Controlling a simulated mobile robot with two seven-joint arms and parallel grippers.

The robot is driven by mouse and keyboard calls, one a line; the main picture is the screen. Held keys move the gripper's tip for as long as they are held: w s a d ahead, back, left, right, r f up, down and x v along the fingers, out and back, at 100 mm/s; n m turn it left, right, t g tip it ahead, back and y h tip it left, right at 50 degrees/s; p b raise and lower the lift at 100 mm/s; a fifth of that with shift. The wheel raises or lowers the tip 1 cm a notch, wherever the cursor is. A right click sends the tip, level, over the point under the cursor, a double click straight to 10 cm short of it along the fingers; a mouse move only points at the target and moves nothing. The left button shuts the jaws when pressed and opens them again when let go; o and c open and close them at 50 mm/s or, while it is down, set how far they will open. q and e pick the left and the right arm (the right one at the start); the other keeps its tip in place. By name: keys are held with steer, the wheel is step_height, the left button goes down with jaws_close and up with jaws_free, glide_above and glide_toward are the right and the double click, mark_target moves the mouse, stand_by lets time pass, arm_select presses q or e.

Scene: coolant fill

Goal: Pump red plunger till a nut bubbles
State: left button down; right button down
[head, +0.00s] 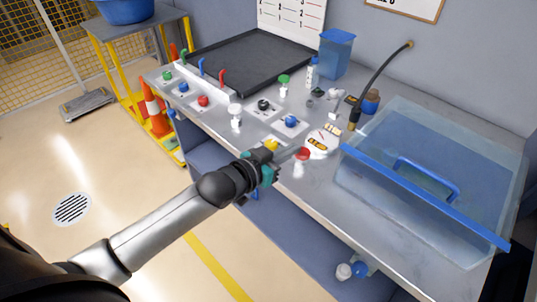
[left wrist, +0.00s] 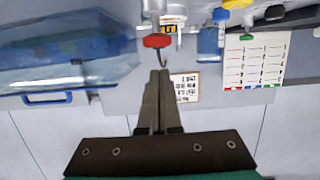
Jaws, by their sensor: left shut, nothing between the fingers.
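The red plunger (head: 303,154) has a round red cap and stands near the front edge of the metal bench. In the left wrist view, which looks upside down, the red cap (left wrist: 157,41) shows just beyond my fingertips. My left gripper (head: 288,156) is shut and empty, its fingertips close beside the cap. In the left wrist view my gripper (left wrist: 156,73) has its two fingers together, with a small gap in the picture between tips and cap. I cannot tell whether they touch. No nut or bubbles can be made out. My right gripper is out of view.
A clear tank (head: 440,165) with a blue rim and handle fills the bench's right end. A white disc (head: 318,141) with yellow markings lies just behind the plunger. Yellow (head: 271,145), blue (head: 290,121) and black (head: 263,105) knobs stand nearby. A black tray (head: 250,60) lies behind.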

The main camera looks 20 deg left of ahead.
arm_select(q)
steer(key=v, duration=0.7)
steer(key=shift+p, duration=0.45)
stand_by(0.4)
steer(key=s+a+f+n+g+y+b, duration=0.15)
steer(key=s+f, duration=0.25)
steer(key=f, duration=0.7)
steer(key=s+a+f+g+y, duration=0.2)
steer(key=s+a+f+g, duration=0.1)
steer(key=f, duration=0.7)
steer(key=s+a+f+n+g+y+b, duration=0.15)
steer(key=s+f, duration=0.25)
steer(key=f, duration=0.7)
steer(key=s+d+f+g, duration=0.2)
steer(key=s+f, duration=0.3)
steer(key=s, duration=0.3)
steer(key=s+d+f+m+g+b, duration=0.1)
steer(key=s+f+g, duration=0.1)
steer(key=s+f, duration=0.4)
steer(key=s+d+f+g, duration=0.2)
steer(key=s+f, duration=0.4)
steer(key=s, duration=0.6)
steer(key=shift+d+g, duration=0.3)
steer(key=shift+g, duration=0.3)
steer(key=shift+a+f, duration=0.1)
